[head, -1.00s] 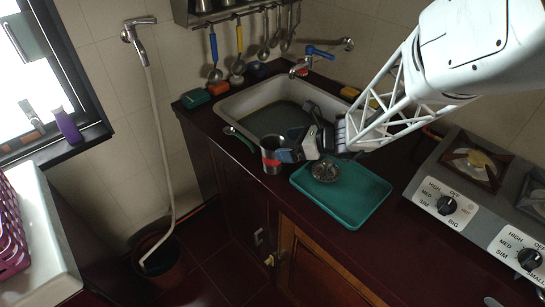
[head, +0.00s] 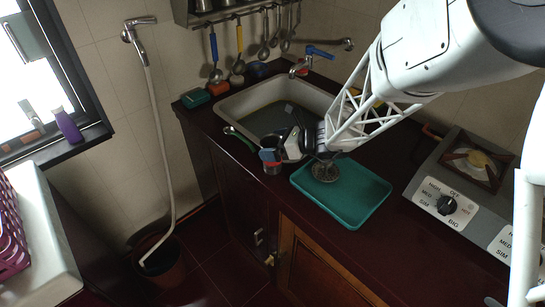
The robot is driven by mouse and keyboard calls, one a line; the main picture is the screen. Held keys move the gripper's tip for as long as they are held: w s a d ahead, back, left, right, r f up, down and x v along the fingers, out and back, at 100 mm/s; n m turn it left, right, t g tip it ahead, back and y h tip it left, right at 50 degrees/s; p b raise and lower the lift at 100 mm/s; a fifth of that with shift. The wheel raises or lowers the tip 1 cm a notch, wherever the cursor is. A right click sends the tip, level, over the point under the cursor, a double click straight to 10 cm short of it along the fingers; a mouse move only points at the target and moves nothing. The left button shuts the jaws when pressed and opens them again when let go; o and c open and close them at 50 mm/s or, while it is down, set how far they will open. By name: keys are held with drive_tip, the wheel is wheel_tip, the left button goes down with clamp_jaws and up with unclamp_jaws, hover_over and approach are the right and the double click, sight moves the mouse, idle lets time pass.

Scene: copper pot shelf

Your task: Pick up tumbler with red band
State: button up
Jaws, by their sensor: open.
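The metal tumbler with a red band (head: 273,169) stands upright at the counter's front edge, between the sink and the green tray. My gripper (head: 275,155) reaches in from the right and is open at the tumbler. One blue fingertip overlaps the tumbler's near side and covers part of the band. The other finger is hard to make out, so I cannot tell whether the fingers touch the tumbler.
The green tray (head: 361,205) lies to the right, with a round metal strainer-like item (head: 325,172) on it. The sink (head: 235,109) is behind. A green-handled utensil (head: 240,138) lies left of the tumbler. The stove (head: 457,185) stands at the right.

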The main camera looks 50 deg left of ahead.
idle(0.5)
drive_tip(key=c, duration=1.2)
